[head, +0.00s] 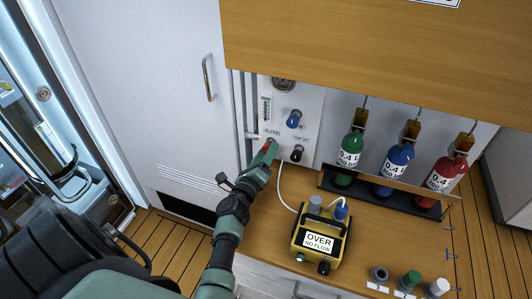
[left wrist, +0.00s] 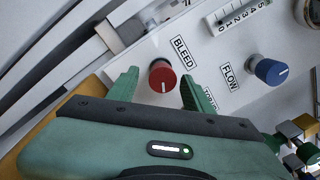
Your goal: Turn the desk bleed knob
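The red bleed knob (left wrist: 162,78) is on the white panel beside its BLEED label (left wrist: 182,51). It has a pale pointer mark on its face. In the head view, a bit of its red (head: 267,148) shows at my left gripper's tip. My left gripper (left wrist: 160,90) is open, with one green finger on each side of the knob. In the wrist view, gaps show between the fingers and the knob. The left gripper (head: 264,156) covers most of the knob in the head view. My right gripper is in neither view.
A blue FLOW knob (left wrist: 268,71) and a black top-up knob (head: 296,154) are close by on the panel. A yellow meter (head: 320,240) reads OVER, NO FLOW. Green, blue and red bottles (head: 349,152) stand in a rack at right. A wooden cabinet (head: 390,50) overhangs the panel.

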